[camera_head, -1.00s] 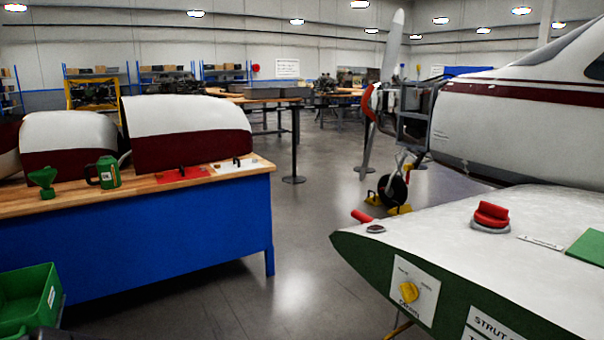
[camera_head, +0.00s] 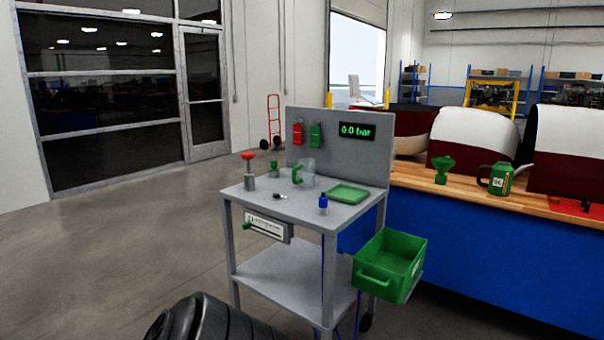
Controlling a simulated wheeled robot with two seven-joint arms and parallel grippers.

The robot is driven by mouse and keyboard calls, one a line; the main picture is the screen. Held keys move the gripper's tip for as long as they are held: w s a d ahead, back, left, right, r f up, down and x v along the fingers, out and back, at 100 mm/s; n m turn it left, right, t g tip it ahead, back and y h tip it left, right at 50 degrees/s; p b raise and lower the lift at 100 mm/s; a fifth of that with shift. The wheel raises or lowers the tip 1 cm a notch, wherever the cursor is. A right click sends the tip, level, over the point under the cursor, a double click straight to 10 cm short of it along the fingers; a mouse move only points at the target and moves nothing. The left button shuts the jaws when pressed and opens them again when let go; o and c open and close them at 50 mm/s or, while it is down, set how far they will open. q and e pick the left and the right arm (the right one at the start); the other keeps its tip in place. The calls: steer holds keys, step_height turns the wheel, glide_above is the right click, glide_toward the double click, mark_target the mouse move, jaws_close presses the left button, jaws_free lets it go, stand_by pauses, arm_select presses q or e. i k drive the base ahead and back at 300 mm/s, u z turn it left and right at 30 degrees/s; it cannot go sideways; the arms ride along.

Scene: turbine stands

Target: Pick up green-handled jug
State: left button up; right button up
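A clear jug with a green handle (camera_head: 305,174) stands upright on the top shelf of a grey cart (camera_head: 262,203), near its back panel. Its handle is on the left side. A green can with a pale label (camera_head: 498,179) stands on the wooden bench to the right, beside a green funnel (camera_head: 443,169). Neither of my grippers shows in the head view.
A green bin (camera_head: 392,264) hangs at the cart's right side. Open floor (camera_head: 120,240) lies to the left.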

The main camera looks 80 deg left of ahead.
mark_target(306, 167)
steer(key=u, duration=4)
steer(key=i, duration=3.4)
steer(key=z, duration=2.3)
